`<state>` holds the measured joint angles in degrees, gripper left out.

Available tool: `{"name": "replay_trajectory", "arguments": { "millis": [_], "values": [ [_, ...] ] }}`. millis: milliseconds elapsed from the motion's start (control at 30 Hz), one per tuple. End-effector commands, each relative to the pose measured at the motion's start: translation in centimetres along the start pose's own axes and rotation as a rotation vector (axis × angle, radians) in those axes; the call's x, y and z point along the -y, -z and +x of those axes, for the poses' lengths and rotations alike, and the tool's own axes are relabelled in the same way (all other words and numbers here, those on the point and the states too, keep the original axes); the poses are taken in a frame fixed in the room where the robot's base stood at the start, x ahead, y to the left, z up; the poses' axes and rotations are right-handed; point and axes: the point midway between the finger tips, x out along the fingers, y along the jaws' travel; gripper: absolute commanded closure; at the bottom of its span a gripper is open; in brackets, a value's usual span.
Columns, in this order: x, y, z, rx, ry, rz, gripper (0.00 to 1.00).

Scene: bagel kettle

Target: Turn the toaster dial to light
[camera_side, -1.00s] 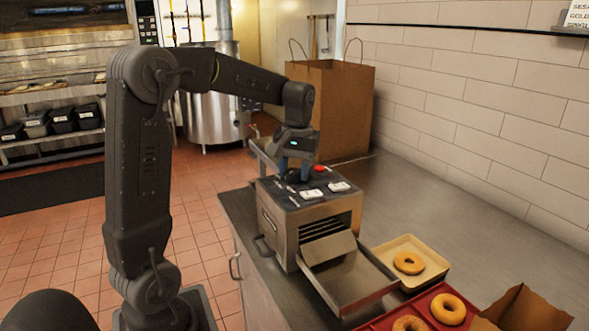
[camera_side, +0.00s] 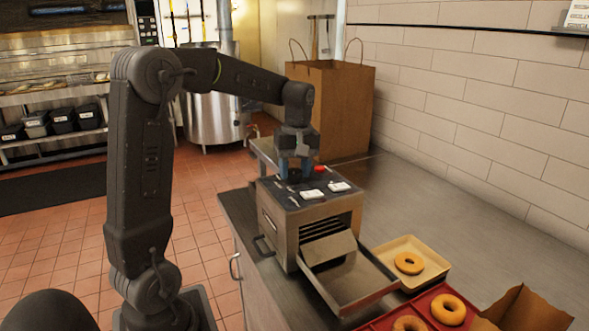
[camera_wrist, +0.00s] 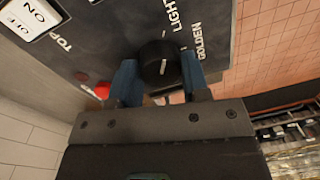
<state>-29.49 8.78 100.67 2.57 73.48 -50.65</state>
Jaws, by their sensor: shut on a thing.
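The toaster (camera_side: 282,222) is a metal box on the counter with a dark control top, seen in the side view. Its dial (camera_wrist: 157,52) is a round black knob with a short white line, seen in the wrist view. The printed words LIGHT (camera_wrist: 172,14) and GOLDEN (camera_wrist: 203,40) are beside the dial. My gripper (camera_wrist: 160,76) points down at the panel, its blue fingers on either side of the dial and shut on it. In the side view my gripper (camera_side: 294,177) hides the dial. Which word the white line points to is unclear.
A red button (camera_wrist: 102,90) sits near the dial. A sloping metal chute tray (camera_side: 345,285) is at the toaster's front. Bagels (camera_side: 409,263) lie in trays at right. A paper bag (camera_side: 345,105) stands behind.

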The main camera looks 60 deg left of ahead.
Motion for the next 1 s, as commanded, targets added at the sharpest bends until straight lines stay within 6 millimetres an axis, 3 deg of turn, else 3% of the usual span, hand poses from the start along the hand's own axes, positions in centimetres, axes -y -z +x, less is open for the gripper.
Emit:
{"name": "replay_trajectory", "arguments": {
  "millis": [367, 400, 633, 1000],
  "values": [
    [0.00, 0.04, -0.12, -0.001, -0.002, -0.008, 0.81],
    [0.00, 0.04, -0.12, -0.001, -0.002, -0.008, 0.55],
    [0.00, 0.02, -0.06, 0.000, -0.001, -0.006, 0.33],
    [-0.03, 0.02, -0.73, -0.001, -0.001, -0.005, 0.32]
  ]
}}
